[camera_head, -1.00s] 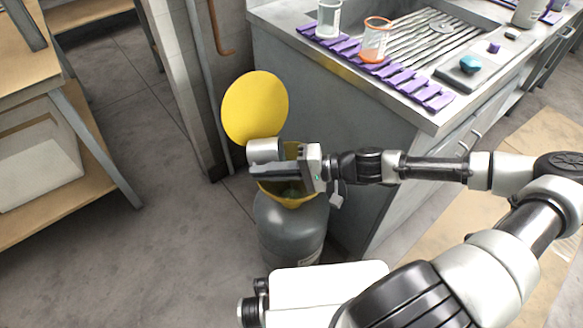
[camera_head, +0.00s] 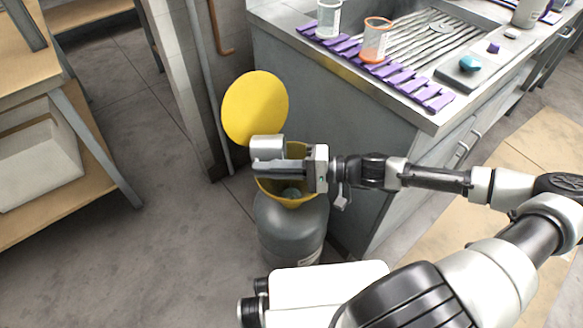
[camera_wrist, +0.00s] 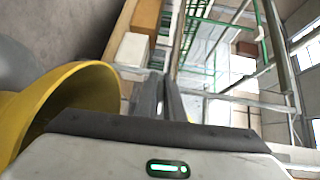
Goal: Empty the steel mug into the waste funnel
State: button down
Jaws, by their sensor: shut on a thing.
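The steel mug (camera_head: 266,148) is a small grey cylinder at the far end of my gripper (camera_head: 258,166) in the head view. My gripper is shut on it and holds it over the left side of the yellow waste funnel (camera_head: 267,188). The mug's mouth and contents are too small to make out. The funnel sits on a grey drum (camera_head: 290,232), with its round yellow lid (camera_head: 255,107) raised behind. The fingers partly hide the funnel's opening. In the wrist view, my fingers (camera_wrist: 172,98) are close together, and the funnel's yellow wall (camera_wrist: 40,108) is at left.
A steel counter (camera_head: 330,110) stands right of the drum, with a purple rack mat (camera_head: 400,78), a clear beaker (camera_head: 329,18) and an orange-rimmed beaker (camera_head: 375,42). A wooden shelf (camera_head: 70,190) is at left. The floor between is clear.

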jog(key=shift+a+r+y, duration=0.1)
jog(key=shift+r+y, duration=0.5)
jog(key=shift+r, duration=0.15)
jog(key=shift+r, duration=0.15)
